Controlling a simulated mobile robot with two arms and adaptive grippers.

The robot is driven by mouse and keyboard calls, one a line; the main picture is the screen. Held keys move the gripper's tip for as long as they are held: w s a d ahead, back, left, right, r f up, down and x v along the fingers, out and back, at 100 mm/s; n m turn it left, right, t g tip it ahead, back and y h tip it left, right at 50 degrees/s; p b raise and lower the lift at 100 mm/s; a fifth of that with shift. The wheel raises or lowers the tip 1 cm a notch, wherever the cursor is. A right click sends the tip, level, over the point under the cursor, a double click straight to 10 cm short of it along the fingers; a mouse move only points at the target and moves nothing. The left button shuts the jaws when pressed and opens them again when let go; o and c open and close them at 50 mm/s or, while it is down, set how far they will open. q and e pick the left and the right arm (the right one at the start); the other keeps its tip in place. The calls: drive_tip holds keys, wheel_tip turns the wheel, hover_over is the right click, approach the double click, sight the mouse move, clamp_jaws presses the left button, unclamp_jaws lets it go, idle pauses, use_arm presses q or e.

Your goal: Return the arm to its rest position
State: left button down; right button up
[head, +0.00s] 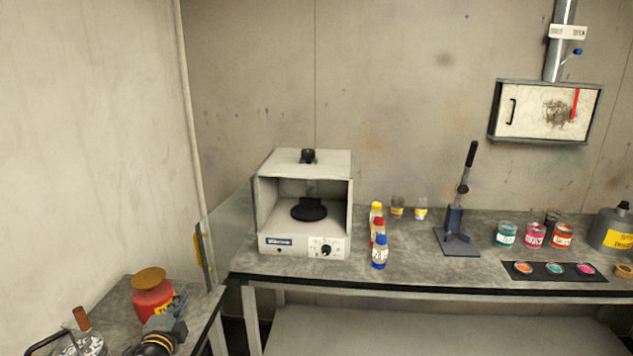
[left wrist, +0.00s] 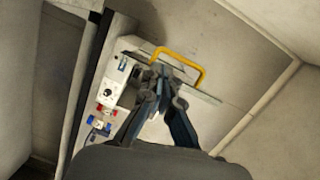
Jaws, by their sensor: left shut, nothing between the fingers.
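My left gripper (head: 177,302) shows at the lower left of the head view, partly hidden by my own wrist, in front of a red container with an orange-brown lid (head: 152,294). In the left wrist view my left gripper (left wrist: 163,76) has its fingers together with nothing between them. A yellow handle (left wrist: 203,72) on a clear panel appears just past the fingertips; I cannot tell the gap between them. The handle also shows edge-on in the head view (head: 199,250). My right gripper is in neither view.
A glass panel (head: 232,225) stands between the left counter (head: 118,292) and the main bench. The bench holds a white open-front box (head: 305,163), several small bottles, a lever press (head: 457,235), paint jars and a grey canister (head: 612,230). Bare bench lies between bottles and press.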

use_arm(q)
drive_tip(key=s+d+f+n+g+h, duration=0.1)
drive_tip(key=s+d+f+n+g, duration=0.35)
drive_tip(key=s, duration=0.95)
drive_tip(key=s+d+f+n+g, duration=0.4)
drive_tip(key=s+d, duration=0.2)
drive_tip(key=s, duration=0.7)
drive_tip(key=s+d+f+n+g+h, duration=0.1)
drive_tip(key=s+d+f+n+g, duration=0.35)
drive_tip(key=s, duration=0.95)
wheel_tip(320, 180, down, 28)
drive_tip(key=s+g+b, duration=0.1)
drive_tip(key=s+b, duration=0.1)
drive_tip(key=b, duration=0.1)
drive_tip(key=s+a+f+m+g+b, duration=0.1)
drive_tip(key=s+a+f, duration=0.1)
drive_tip(key=s+f, duration=1.4)
drive_tip(key=shift+s+a+f+g+b, duration=0.15)
drive_tip(key=shift+f+g+b, duration=0.2)
drive_tip(key=shift+f, duration=0.6)
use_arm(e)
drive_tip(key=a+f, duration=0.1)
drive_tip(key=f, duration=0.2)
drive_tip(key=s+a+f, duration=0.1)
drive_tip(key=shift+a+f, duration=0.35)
